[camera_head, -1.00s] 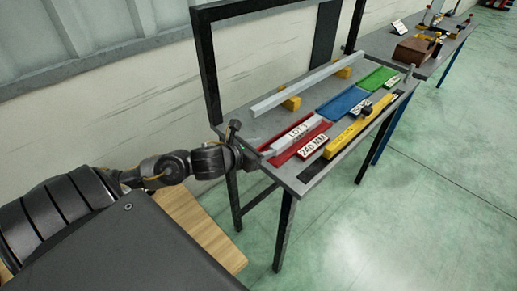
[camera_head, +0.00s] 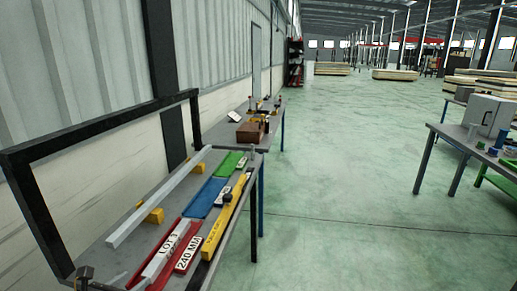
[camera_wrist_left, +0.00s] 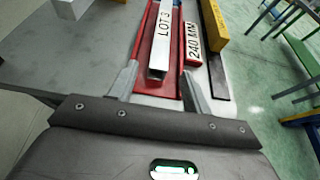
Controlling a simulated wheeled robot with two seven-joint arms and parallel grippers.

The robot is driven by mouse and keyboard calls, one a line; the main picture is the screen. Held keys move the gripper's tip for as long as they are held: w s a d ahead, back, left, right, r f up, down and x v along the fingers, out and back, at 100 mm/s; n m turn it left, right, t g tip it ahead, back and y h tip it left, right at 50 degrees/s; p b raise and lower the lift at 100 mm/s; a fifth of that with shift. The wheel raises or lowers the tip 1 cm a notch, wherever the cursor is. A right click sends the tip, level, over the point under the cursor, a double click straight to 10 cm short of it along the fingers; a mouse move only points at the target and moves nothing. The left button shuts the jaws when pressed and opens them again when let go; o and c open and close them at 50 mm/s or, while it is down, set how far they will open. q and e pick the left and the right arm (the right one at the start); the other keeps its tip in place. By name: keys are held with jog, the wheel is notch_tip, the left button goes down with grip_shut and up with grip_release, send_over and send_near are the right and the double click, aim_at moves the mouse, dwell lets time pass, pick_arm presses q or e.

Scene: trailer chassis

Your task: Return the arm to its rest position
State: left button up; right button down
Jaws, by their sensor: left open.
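My left gripper (camera_wrist_left: 159,70) is open in the left wrist view, its two grey fingers spread apart. The near end of a pale metal bar labelled LOT 3 (camera_wrist_left: 161,45) shows between the fingertips, not clamped; I cannot tell the height gap. The bar lies in a red tray (camera_wrist_left: 146,87) on the grey bench (camera_wrist_left: 70,62). In the head view the bar (camera_head: 166,254) is at the bottom left, and only a small part of the left gripper shows near the bottom edge (camera_head: 117,281). The rest of the left arm is out of frame. My right gripper is not in view.
Beside the bar are a 240 MM label (camera_head: 188,254), a yellow level (camera_head: 224,220), a blue tray (camera_head: 206,197) and a green tray (camera_head: 229,163). A long bar (camera_head: 160,196) rests on yellow blocks. A black frame (camera_head: 40,215) stands at the bench's left. Open floor (camera_head: 350,210) lies to the right.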

aim_at(154, 265)
pick_arm(q)
jog(key=p+x, duration=0.1)
jog(key=x, duration=0.9)
jog(key=shift+d+p, duration=0.1)
jog(key=shift+p, duration=0.25)
jog(key=shift+w+f, duration=0.2)
jog(key=shift+w, duration=0.05)
jog(key=shift+s+r, duration=0.1)
jog(key=shift+r, duration=0.1)
